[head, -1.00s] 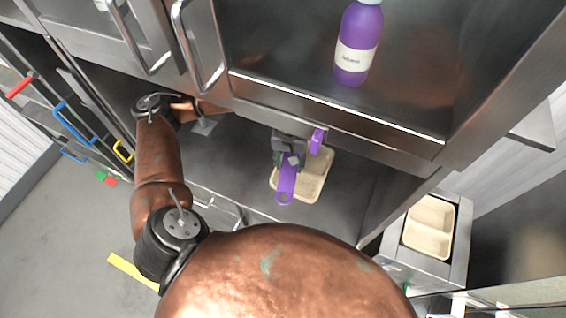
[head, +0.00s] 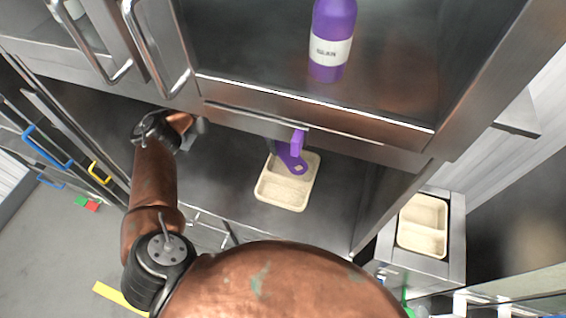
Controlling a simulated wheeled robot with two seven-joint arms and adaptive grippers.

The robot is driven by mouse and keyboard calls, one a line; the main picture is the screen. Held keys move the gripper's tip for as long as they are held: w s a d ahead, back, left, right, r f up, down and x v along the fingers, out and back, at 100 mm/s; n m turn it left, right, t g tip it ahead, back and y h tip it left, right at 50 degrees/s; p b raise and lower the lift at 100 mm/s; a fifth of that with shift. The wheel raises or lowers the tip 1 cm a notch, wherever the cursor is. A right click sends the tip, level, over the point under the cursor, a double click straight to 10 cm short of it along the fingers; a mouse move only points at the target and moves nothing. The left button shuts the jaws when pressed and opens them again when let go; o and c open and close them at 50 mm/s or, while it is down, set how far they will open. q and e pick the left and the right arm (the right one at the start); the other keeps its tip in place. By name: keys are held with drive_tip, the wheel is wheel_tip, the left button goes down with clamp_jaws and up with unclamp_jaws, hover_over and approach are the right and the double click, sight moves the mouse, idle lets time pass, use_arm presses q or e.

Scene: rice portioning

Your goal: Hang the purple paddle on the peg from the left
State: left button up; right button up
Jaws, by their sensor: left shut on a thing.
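The purple paddle (head: 290,158) is under the front edge of the shelf, above a divided tray. The hole in its end faces down and right, toward me. My left gripper (head: 273,146) is shut on the paddle, mostly hidden under the shelf edge. A purple peg (head: 297,141) sticks out from the shelf's front edge, just above the paddle. The peg overlaps the paddle in this view, and I cannot tell whether they touch. My right gripper is not in view.
A beige divided tray (head: 286,190) rests on the dark counter below the paddle. A purple bottle (head: 331,45) stands on the shelf above. Another divided tray (head: 422,225) sits at the right. Cabinet handles (head: 160,45) stick out at the upper left.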

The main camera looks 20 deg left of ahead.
use_arm(q)
drive_tip(key=w+a+n+t+h, duration=0.1)
drive_tip(key=w+a+n, duration=0.1)
drive_tip(key=n, duration=0.1)
drive_tip(key=w+a+r+n+t+h+b, duration=0.1)
drive_tip(key=w+a+n, duration=0.1)
drive_tip(key=a+n, duration=0.1)
drive_tip(key=w+a+r+n+h+b, duration=0.1)
drive_tip(key=w+a+n, duration=0.1)
drive_tip(key=n, duration=0.1)
drive_tip(key=shift+a+r+t+h, duration=0.15)
drive_tip(key=shift+a+t+h, duration=0.1)
drive_tip(key=shift+t+h, duration=0.15)
drive_tip(key=w+a+r+n+t+y+b, duration=0.1)
drive_tip(key=a+r+n+t+y+b, duration=0.2)
drive_tip(key=a+n, duration=0.45)
drive_tip(key=w+a+r+n+t+y+b, duration=0.1)
drive_tip(key=a+r+n+t+y, duration=0.1)
drive_tip(key=a+r+n+t, duration=0.6)
drive_tip(key=w+a+r+n+t+y+b, duration=0.1)
drive_tip(key=w+a+r+n+y+b, duration=0.15)
drive_tip(key=a, duration=0.85)
drive_tip(key=r+p+x, duration=0.1)
drive_tip(key=x, duration=0.7)
drive_tip(key=shift+w, duration=0.75)
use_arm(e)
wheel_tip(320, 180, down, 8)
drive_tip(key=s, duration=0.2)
